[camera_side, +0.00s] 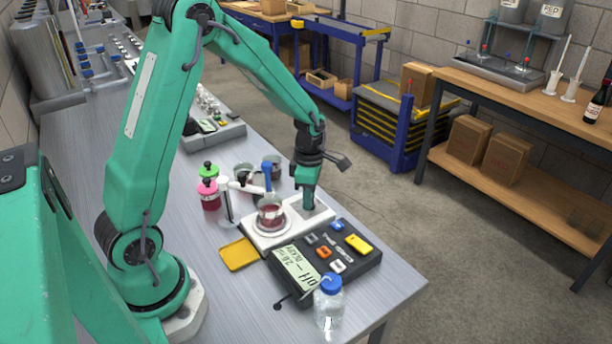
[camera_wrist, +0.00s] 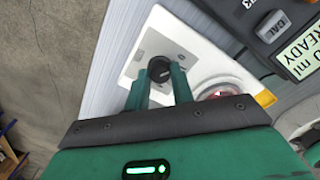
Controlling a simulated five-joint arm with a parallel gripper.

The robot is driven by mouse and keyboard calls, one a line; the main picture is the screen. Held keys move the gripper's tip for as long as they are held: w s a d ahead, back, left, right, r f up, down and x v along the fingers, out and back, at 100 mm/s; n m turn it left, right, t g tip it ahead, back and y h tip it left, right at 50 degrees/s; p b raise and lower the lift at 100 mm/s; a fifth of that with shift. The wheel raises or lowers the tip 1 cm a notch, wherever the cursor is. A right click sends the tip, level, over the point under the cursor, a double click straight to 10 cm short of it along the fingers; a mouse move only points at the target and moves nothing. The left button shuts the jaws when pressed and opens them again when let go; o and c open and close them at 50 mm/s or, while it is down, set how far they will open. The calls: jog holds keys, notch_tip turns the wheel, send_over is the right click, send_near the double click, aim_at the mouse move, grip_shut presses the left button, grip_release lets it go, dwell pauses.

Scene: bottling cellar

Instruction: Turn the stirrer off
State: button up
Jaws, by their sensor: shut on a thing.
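The stirrer (camera_side: 262,241) is a flat white unit on the grey bench, with a beaker of red liquid (camera_side: 270,213) on its round plate. Its white top also shows in the wrist view (camera_wrist: 190,50), with a black round knob (camera_wrist: 158,66) near one end. My gripper (camera_side: 308,203) points down at the stirrer's right end. In the wrist view, the two green fingers of my gripper (camera_wrist: 160,74) are shut on the knob, one on each side. In the side view the fingers hide the knob. I cannot read which way the knob is turned.
A black pH meter (camera_side: 325,262) stands close in front of the stirrer. A blue-capped bottle (camera_side: 328,305) is near the bench edge, and a yellow pad (camera_side: 239,254) lies to the left. Pink- and green-capped bottles (camera_side: 209,193) stand behind.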

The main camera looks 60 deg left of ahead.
dwell(0.5)
jog(key=o, duration=1)
jog(key=shift+r, duration=0.1)
jog(key=shift+r, duration=3.85)
jog(key=shift+r, duration=0.1)
